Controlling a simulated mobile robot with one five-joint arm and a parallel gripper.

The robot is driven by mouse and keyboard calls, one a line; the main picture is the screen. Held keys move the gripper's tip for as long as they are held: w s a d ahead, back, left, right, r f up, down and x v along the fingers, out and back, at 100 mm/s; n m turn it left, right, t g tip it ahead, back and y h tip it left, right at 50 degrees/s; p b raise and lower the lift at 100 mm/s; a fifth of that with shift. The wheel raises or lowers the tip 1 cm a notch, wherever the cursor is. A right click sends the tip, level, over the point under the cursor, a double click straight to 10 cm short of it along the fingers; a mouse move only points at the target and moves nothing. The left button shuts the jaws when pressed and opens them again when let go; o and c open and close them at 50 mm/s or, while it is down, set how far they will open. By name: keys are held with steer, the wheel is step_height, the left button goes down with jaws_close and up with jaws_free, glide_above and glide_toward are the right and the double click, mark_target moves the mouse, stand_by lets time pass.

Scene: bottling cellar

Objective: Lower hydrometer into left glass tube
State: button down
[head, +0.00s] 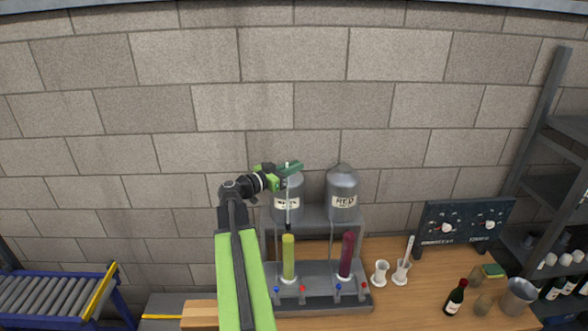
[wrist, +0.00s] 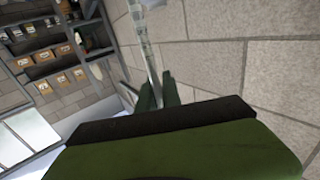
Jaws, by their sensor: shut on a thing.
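My gripper (head: 289,169) is shut on the hydrometer (head: 288,212), a thin glass rod that hangs about upright below the fingers. The hydrometer also shows in the wrist view (wrist: 146,45), running between the green fingers (wrist: 158,92). In the head view its lower end is just over the mouth of the left glass tube (head: 288,260), which holds yellow-green liquid. I cannot tell whether the tip is inside the mouth or just above it. The right glass tube (head: 347,256) holds dark red liquid. Both tubes stand on a grey rack base.
Two grey metal tanks, one labelled white (head: 287,204) and one labelled red (head: 343,190), stand on the rack behind the tubes. Right of the rack are small white vessels (head: 381,273), a dark bottle (head: 455,297), a metal cup (head: 518,296) and a dial panel (head: 464,224).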

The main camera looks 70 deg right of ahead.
steer(key=shift+f+b, duration=1.1)
stand_by(0.5)
steer(key=shift+f+b, duration=1.5)
steer(key=shift+f, duration=0.1)
